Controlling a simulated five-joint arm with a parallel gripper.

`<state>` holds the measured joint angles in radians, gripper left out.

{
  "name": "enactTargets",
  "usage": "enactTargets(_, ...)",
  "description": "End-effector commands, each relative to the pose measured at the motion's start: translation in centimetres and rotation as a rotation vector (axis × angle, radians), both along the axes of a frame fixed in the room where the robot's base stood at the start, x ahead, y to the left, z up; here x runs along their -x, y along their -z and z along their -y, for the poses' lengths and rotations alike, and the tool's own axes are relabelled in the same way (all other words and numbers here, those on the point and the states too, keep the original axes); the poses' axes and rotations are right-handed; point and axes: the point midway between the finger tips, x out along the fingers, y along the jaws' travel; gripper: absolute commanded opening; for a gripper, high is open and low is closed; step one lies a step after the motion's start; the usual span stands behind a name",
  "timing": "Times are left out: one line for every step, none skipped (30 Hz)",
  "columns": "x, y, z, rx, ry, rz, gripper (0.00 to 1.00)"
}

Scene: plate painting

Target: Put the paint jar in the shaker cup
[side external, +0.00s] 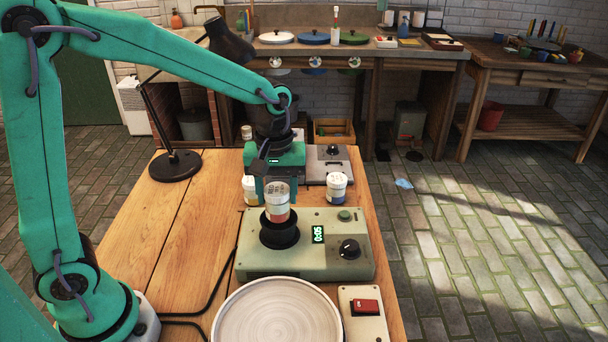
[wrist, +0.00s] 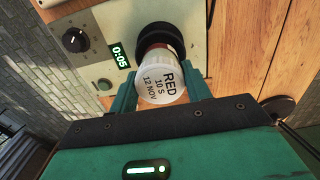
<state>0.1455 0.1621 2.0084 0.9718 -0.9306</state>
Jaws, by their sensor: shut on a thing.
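The paint jar (side external: 277,206) has a whitish lid and a red-orange lower part. In the wrist view its lid (wrist: 161,84) reads "RED 10 S 12 NOV". My gripper (side external: 277,192) is shut on it from behind, with green fingers (wrist: 172,88) on both sides of the lid. The black shaker cup (side external: 279,236) stands on the grey-green shaker machine (side external: 305,258). The jar is upright over the cup, and its bottom is at or just inside the cup's rim. I cannot tell how deep it sits. The cup also shows in the wrist view (wrist: 160,36).
The machine has a display reading 0:05 (side external: 318,234), a green button (side external: 344,215) and a black knob (side external: 349,249). Two other jars stand behind, a blue-banded one (side external: 337,186) and a yellowish one (side external: 250,190). A round plate (side external: 277,312) and a red switch box (side external: 364,309) are in front.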

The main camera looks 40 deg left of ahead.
Motion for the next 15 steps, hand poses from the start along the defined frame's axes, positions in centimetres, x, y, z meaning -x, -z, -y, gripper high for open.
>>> enactTargets(-0.2, 0.1, -0.2, 0.001, -0.001, 0.001, 0.23)
enactTargets(-0.2, 0.1, -0.2, 0.0, -0.001, 0.001, 0.23)
enactTargets(-0.2, 0.2, -0.3, 0.0, -0.001, 0.001, 0.23)
enactTargets(-0.2, 0.2, -0.3, 0.0, 0.0, 0.001, 0.23)
enactTargets(-0.2, 0.2, -0.3, 0.0, 0.0, 0.001, 0.23)
enactTargets(-0.2, 0.2, -0.2, 0.0, 0.0, 0.001, 0.23)
enactTargets(-0.2, 0.2, -0.2, 0.0, 0.0, 0.001, 0.23)
enactTargets(-0.2, 0.3, -0.2, 0.001, 0.0, 0.001, 0.23)
enactTargets(-0.2, 0.5, -0.2, 0.0, 0.0, 0.0, 0.23)
enactTargets(-0.2, 0.7, -0.2, 0.0, 0.0, -0.001, 0.23)
enactTargets(-0.2, 0.9, -0.2, 0.0, 0.0, -0.001, 0.23)
enactTargets(-0.2, 1.4, -0.2, 0.0, 0.0, -0.001, 0.23)
enactTargets(-0.2, 1.7, -0.2, 0.0, 0.0, -0.003, 0.23)
enactTargets(-0.1, 2.1, -0.2, -0.001, 0.0, -0.004, 0.23)
enactTargets(-0.1, 2.5, -0.2, 0.0, 0.0, -0.003, 0.23)
